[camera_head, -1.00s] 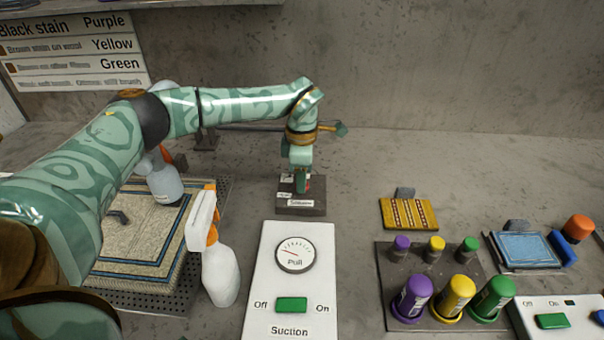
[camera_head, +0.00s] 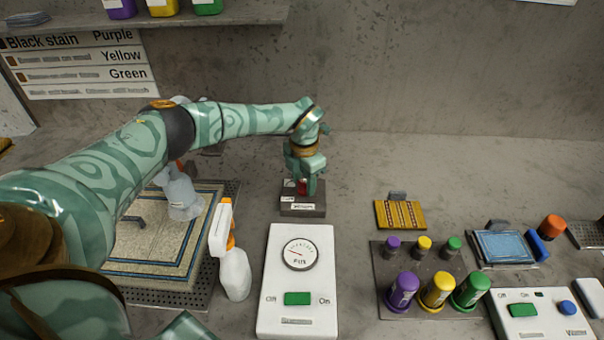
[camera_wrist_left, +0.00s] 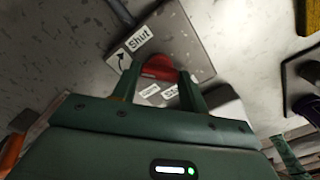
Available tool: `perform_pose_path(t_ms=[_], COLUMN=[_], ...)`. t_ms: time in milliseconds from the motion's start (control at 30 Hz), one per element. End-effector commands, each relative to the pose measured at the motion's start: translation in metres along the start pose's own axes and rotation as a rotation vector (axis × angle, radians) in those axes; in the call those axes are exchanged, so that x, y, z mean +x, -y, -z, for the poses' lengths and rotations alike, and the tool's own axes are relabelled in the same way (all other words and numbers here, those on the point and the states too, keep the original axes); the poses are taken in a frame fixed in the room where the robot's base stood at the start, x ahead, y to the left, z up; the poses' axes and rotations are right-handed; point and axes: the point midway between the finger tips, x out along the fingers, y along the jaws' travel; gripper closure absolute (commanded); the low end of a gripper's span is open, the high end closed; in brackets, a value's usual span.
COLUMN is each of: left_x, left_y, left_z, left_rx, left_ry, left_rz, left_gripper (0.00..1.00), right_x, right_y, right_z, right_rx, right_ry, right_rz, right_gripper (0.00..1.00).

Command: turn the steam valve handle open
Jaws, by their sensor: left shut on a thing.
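The steam valve handle is red and sits on a dark grey base block (camera_head: 303,211) at the back middle of the table. My left gripper (camera_head: 308,186) reaches down to it from above and is shut on the handle. In the left wrist view the red handle (camera_wrist_left: 158,67) lies between the two green fingers (camera_wrist_left: 158,84). A label reading "Shut" with an arrow (camera_wrist_left: 138,40) is on the base, and another label is partly covered by the fingers. Most of the handle is hidden by the gripper in the head view. My right gripper is not in view.
A suction panel (camera_head: 298,318) with a gauge stands in front of the valve. A white spray bottle (camera_head: 235,272) stands left of it, next to a rug (camera_head: 150,250) on a perforated tray. Purple, yellow and green bottles (camera_head: 437,290) stand at the right.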

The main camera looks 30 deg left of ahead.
Motion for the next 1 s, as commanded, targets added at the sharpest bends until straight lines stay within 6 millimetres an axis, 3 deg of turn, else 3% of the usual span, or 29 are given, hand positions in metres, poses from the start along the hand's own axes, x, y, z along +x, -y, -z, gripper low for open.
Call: perform_pose_path(t_ms=[500, 1000], left_x=[-0.005, -0.003], left_y=[0.0, -0.001], left_z=[-0.001, -0.001], left_rx=[-0.484, -0.815], left_ry=[0.004, 0.005], left_rz=[0.0, 0.001], left_gripper=[0.79, 0.79], right_x=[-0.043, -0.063], right_y=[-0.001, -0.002], right_z=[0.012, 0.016], right_rx=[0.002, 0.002], right_ry=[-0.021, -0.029], right_rz=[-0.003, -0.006], right_gripper=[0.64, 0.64])
